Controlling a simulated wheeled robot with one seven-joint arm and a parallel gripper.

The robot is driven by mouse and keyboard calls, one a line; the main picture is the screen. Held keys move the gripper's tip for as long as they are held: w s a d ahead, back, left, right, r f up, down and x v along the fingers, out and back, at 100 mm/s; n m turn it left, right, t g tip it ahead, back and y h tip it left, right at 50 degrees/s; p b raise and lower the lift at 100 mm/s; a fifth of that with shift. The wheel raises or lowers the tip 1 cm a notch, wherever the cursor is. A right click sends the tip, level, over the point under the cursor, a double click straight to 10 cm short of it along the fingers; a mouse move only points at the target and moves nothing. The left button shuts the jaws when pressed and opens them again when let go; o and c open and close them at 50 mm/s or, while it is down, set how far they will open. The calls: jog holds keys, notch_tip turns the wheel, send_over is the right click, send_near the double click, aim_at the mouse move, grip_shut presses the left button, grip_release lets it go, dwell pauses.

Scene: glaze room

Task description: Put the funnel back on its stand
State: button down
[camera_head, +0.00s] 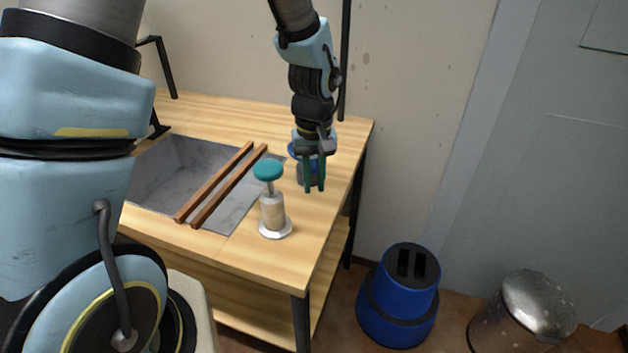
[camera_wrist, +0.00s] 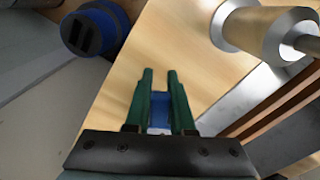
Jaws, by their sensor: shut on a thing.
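My gripper (camera_head: 314,187) points down over the right part of the wooden table. Its green fingers are closed on a blue piece (camera_wrist: 160,104), which I take to be the funnel; the fingers hide most of it and its shape is unclear. In the head view it shows only in part, behind the fingers. I see no stand that I can name for sure. An upright beige cylinder (camera_head: 273,211) on a round pale base, with a rod and teal knob (camera_head: 268,170) on top, stands left of my gripper, apart from it. In the wrist view the cylinder (camera_wrist: 259,30) is at upper right.
A grey sink basin (camera_head: 178,177) is set in the table (camera_head: 285,267), with two wooden bars (camera_head: 222,186) across it. On the floor to the right are a blue stool (camera_head: 398,300) and a metal bin (camera_head: 522,315). The table's front right corner is bare.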

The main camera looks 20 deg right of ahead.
jog(key=shift+f+b, duration=0.35)
jog(key=shift+f, duration=0.25)
dwell(0.3)
jog(key=c, duration=0.7)
grip_release()
jog(key=shift+r, duration=0.15)
notch_tip(320, 180, up, 11)
jog(key=shift+f+b, duration=0.2)
jog(key=shift+b, duration=0.25)
